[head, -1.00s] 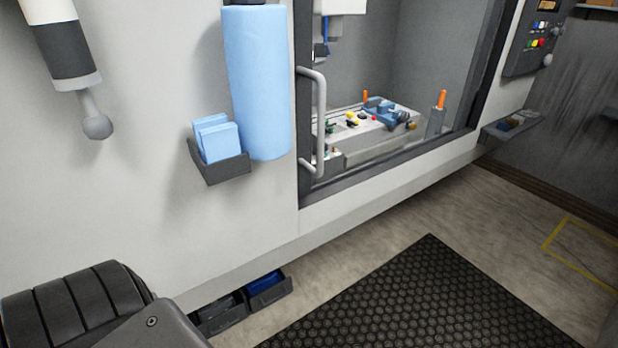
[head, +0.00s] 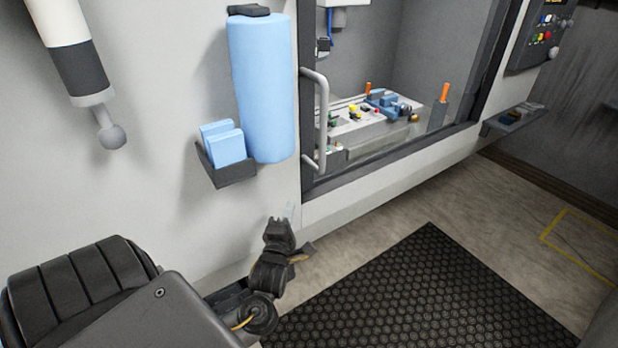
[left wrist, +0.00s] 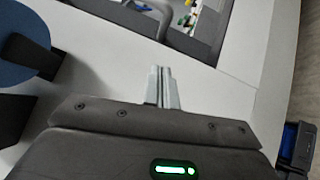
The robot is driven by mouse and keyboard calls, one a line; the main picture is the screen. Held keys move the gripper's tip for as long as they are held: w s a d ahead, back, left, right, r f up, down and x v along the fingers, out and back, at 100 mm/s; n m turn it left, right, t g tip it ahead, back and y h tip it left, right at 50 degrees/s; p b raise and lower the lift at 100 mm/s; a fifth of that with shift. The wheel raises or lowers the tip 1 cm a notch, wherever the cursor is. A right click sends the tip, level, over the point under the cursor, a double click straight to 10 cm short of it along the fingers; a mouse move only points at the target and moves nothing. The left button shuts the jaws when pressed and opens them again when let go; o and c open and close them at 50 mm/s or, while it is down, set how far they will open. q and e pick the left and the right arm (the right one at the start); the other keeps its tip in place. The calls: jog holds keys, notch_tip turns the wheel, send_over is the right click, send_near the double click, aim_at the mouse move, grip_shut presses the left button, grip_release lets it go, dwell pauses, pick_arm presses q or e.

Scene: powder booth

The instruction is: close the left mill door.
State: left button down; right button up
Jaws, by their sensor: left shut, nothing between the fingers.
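The left mill door's light grey bar handle (head: 322,120) stands upright at the left edge of the dark-framed mill opening (head: 400,152). The mill's inside shows beyond it; I cannot tell whether glass lies between. My left gripper (head: 291,211) is below and a little left of the handle, in front of the white mill body, and apart from the handle. In the left wrist view, its two pale fingers (left wrist: 162,82) are shut together with nothing between them. Part of the handle (left wrist: 152,20) shows beyond them at the top. My right gripper is in neither view.
A blue paper roll (head: 262,90) and a dark holder (head: 228,174) with blue pads hang left of the opening. Inside the mill is a fixture table (head: 372,145) with coloured parts. A black mat (head: 420,300) lies on the floor. A control panel (head: 540,35) is at upper right.

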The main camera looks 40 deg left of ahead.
pick_arm(q)
jog(key=p, duration=0.4)
send_near(310, 165)
jog(key=a, duration=0.3)
jog(key=shift+w, duration=0.3)
jog(key=w+p, duration=0.1)
jog(key=w+d+p, duration=0.1)
jog(key=w, duration=0.1)
jog(key=shift+r, duration=0.25)
jog(key=shift+w+d+f, duration=0.1)
jog(key=shift+w+f, duration=0.05)
jog(key=shift+w, duration=0.3)
